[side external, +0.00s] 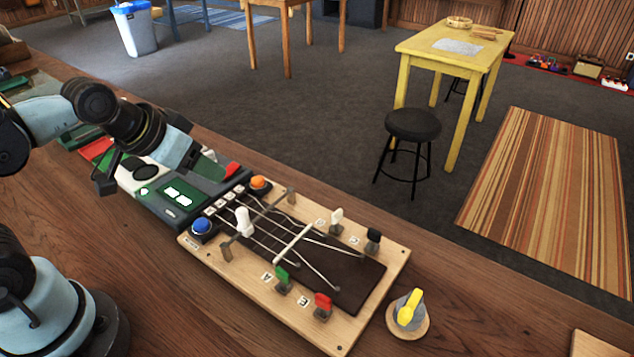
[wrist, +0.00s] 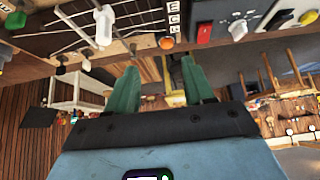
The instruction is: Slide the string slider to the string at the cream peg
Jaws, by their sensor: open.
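The string slider, an upright white knob (side external: 242,221), sits on a thin rail across the strings, nearer the blue button end. It also shows in the wrist view (wrist: 103,27). The cream peg (side external: 337,215) stands on the board's far side, beside a black peg (side external: 373,236). Green (side external: 282,274) and red (side external: 322,302) pegs stand on the near side. Strings run over a white bridge bar (side external: 292,243). My gripper (side external: 208,168) is open and empty, left of the slider and apart from it, above the control box. Its green fingers (wrist: 160,82) show spread in the wrist view.
The wooden board (side external: 395,270) carries a blue button (side external: 202,225) and an orange button (side external: 259,183) at its left end. The control box (side external: 170,205) adjoins it there. A yellow-handled knob (side external: 409,308) stands right of the board. Bare tabletop (side external: 230,315) lies in front.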

